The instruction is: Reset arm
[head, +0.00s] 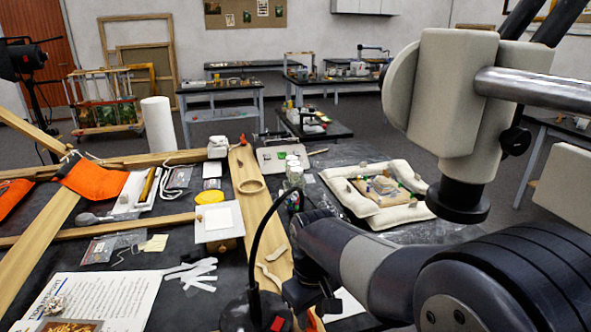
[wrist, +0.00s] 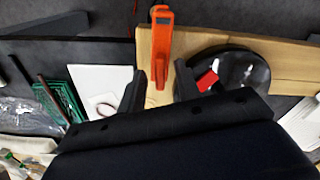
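My arm reaches in from the right of the head view, and my gripper (head: 312,292) is low over the front of the work table, partly hidden by my own wrist. In the wrist view my gripper (wrist: 161,86) shows two dark fingers set apart, with a clear gap between them. An orange tool (wrist: 160,45) lies on a wooden board (wrist: 210,40) beyond the fingers. Its near end lines up with the gap, but neither finger touches it. I see nothing held.
A black round base (wrist: 235,72) with a red part stands right of the fingers; a thin black stem (head: 256,230) rises nearby. A white sheet (wrist: 100,85) and green rack (wrist: 62,100) lie left. A padded tray (head: 395,212) sits farther back.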

